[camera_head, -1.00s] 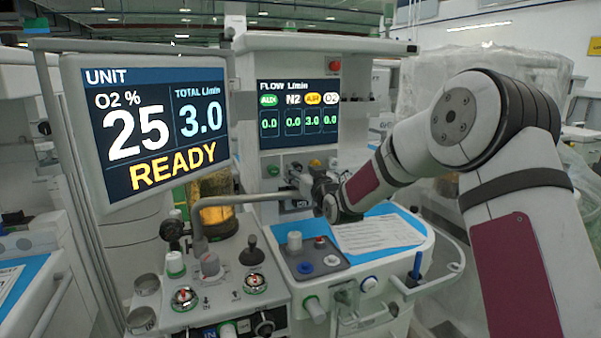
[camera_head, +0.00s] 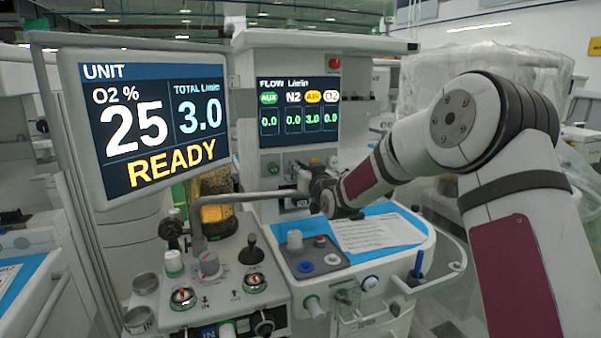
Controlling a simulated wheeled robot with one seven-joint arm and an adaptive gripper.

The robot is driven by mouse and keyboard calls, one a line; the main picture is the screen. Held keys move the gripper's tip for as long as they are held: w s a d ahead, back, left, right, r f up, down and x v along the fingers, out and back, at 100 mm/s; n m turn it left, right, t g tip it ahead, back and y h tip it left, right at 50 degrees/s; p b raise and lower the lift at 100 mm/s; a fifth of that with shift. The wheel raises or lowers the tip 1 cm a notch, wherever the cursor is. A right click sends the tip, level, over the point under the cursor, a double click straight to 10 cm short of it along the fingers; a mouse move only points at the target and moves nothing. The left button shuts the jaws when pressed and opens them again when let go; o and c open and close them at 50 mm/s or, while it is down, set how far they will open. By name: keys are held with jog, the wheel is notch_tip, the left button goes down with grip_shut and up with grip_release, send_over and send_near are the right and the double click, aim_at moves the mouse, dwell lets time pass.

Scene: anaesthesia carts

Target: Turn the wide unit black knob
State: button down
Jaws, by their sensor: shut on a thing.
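The wide unit has a flow screen (camera_head: 298,110) reading AUX 0.0, N2 0.0, AIR 3.0 and O2 0.0. Below it is a row of small flow knobs: a green knob (camera_head: 273,169) at the left, a yellow knob (camera_head: 314,163) and a white knob (camera_head: 333,161) at the right. My gripper (camera_head: 303,177) reaches in from the right at the row, between the green and yellow knobs. It is shut on the black knob there, which its fingers almost wholly hide. The knob's turn angle cannot be made out.
A tilted monitor (camera_head: 150,125) reading READY stands at the left. A bent grey pipe (camera_head: 235,199) crosses just below my gripper. A paper sheet (camera_head: 375,234) lies on the blue-covered worktop under my arm. Several knobs and dials (camera_head: 254,283) fill the front panel.

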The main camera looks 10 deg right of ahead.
jog(key=shift+m, duration=0.4)
jog(key=c, duration=1.3)
grip_release()
jog(key=shift+s, duration=0.15)
jog(key=v, duration=1.1)
jog(key=shift+s, duration=0.4)
jog(key=shift+s+d, duration=0.1)
jog(key=shift+d, duration=0.05)
